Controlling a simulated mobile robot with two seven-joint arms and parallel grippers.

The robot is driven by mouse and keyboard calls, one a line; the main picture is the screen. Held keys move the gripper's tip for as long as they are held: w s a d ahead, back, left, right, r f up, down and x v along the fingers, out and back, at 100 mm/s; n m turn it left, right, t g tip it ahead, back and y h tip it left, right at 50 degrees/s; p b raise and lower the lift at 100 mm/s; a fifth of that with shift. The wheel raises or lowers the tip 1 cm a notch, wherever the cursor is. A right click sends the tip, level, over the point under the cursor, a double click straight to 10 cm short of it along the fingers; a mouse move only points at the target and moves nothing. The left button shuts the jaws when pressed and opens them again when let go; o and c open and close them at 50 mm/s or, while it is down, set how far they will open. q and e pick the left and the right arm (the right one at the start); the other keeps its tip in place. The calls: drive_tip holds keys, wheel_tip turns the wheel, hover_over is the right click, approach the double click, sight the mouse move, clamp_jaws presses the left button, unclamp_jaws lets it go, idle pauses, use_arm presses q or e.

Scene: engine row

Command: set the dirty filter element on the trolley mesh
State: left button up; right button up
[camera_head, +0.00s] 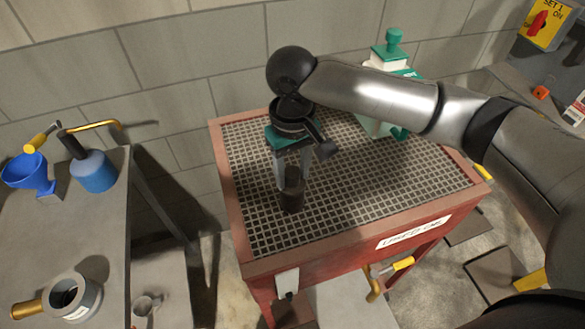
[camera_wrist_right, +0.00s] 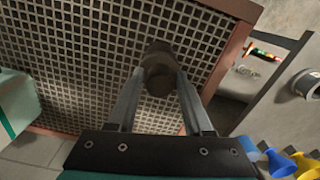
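The dirty filter element (camera_head: 292,196) is a dark brown-black cylinder, upright over the front left part of the trolley mesh (camera_head: 350,190). My right gripper (camera_head: 292,178) points down from above with its two fingers on either side of the element's upper part. In the right wrist view the filter element (camera_wrist_right: 158,72) sits between the fingertips, which look closed against it. Its lower end is at or very near the mesh; I cannot tell for sure whether it touches. My left gripper is not in view.
The red trolley's rim (camera_head: 330,243) surrounds the mesh. A white and green container (camera_head: 375,122) stands at the mesh's back right. Most of the mesh is clear.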

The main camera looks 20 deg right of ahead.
drive_tip(key=shift+o, duration=1.1)
drive_tip(key=shift+r, duration=0.1)
wheel_tip(320, 180, up, 12)
drive_tip(key=shift+p, duration=0.4)
drive_tip(key=shift+a, duration=0.1)
